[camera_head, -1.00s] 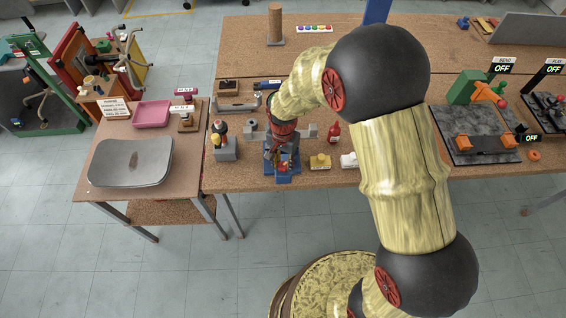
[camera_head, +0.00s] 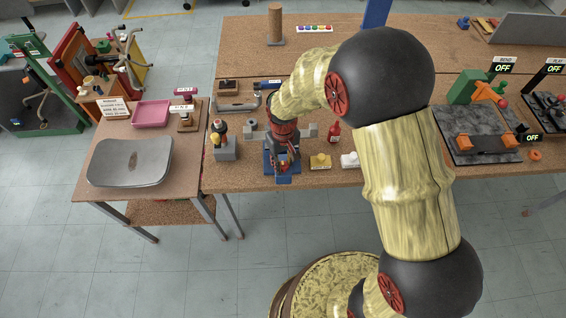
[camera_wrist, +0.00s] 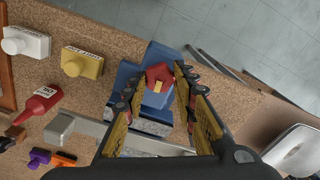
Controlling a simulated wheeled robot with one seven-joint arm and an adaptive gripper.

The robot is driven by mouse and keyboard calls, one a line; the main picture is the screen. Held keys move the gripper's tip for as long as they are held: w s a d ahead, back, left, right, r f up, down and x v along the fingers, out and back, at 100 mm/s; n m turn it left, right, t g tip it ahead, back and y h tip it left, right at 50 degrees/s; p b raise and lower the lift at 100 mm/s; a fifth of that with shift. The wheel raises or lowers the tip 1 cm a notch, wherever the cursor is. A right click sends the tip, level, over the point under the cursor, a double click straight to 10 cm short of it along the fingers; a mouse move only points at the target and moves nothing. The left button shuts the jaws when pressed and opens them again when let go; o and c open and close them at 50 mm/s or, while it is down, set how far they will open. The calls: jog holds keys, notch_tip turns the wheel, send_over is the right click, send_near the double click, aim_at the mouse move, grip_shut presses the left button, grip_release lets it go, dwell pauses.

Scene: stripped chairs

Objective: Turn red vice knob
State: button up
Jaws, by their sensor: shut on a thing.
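The red vice knob (camera_wrist: 159,73) sits at the end of the blue vice (camera_wrist: 158,99), seen in the wrist view between my fingertips. My gripper (camera_wrist: 157,80) has its yellow-padded fingers on either side of the knob and is shut on it. In the head view my gripper (camera_head: 284,160) points down over the blue vice (camera_head: 283,178) near the front edge of the bench. The knob is mostly hidden there behind the fingers.
Beside the vice stand a yellow block (camera_head: 320,162), a white block (camera_head: 349,160) and a red bottle (camera_head: 333,134). A small grey stand (camera_head: 225,150) is to its left. A lower table with a metal tray (camera_head: 130,161) adjoins on the left.

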aim_at(283, 164)
jog(key=n, duration=0.4)
jog(key=shift+w+a+r+n, duration=0.1)
jog(key=shift+w+r+n, duration=0.1)
jog(key=shift+w+n, duration=0.15)
jog(key=shift+w+r+n, duration=0.1)
jog(key=shift+n, duration=1.85)
jog(key=o, duration=0.9)
jog(key=shift+o, duration=1.3)
jog(key=shift+f, duration=0.2)
jog(key=shift+s, duration=0.2)
notch_tip(283, 164, up, 12)
